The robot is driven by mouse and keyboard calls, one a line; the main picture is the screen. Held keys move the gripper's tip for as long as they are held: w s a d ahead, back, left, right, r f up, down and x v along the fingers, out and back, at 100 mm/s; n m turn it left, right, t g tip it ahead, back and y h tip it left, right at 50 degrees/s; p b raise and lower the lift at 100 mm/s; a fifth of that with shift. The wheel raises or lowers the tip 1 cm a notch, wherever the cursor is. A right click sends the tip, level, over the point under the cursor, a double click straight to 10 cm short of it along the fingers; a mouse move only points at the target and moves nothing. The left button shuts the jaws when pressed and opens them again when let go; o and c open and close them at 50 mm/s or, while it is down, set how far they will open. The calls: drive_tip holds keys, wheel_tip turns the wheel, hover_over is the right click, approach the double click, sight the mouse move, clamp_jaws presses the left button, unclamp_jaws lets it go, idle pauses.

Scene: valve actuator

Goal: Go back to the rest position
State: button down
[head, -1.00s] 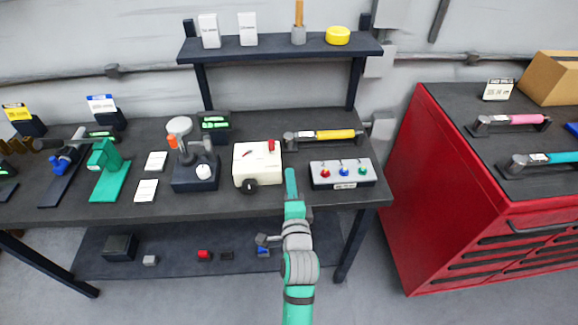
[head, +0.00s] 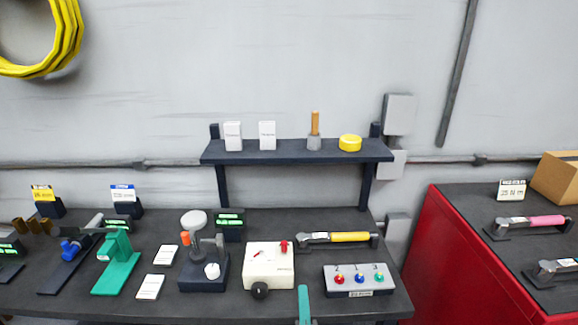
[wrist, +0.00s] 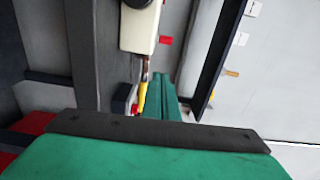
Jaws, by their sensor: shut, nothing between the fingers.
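The tip of my teal gripper (head: 303,302) shows at the bottom edge of the head view, in front of the table. It is just right of the cream actuator box (head: 268,266) and left of the grey button panel (head: 357,279). In the wrist view my gripper's teal fingers (wrist: 160,98) lie together with nothing between them. The cream box also shows in the wrist view (wrist: 140,28), apart from the fingers. The rest of my arm is below the head view.
The dark table (head: 225,307) holds a black fixture (head: 203,270), a green stand (head: 117,268) and a yellow-handled wrench (head: 340,237). A shelf (head: 295,155) is above. A red cabinet (head: 450,270) stands at right. Open air lies above the table.

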drive_tip(key=s+a+f+n+g, duration=0.1)
drive_tip(key=s+f+n, duration=0.4)
drive_tip(key=s, duration=0.5)
drive_tip(key=s+a+f+n+g, duration=0.1)
drive_tip(key=s+a+f+n, duration=0.15)
drive_tip(key=s+f, duration=0.55)
drive_tip(key=s+a+r+n, duration=0.1)
drive_tip(key=s+r+n, duration=0.2)
drive_tip(key=s+n, duration=0.7)
drive_tip(key=s, duration=1)
drive_tip(key=shift+s+g, duration=0.2)
drive_tip(key=shift+g, duration=0.1)
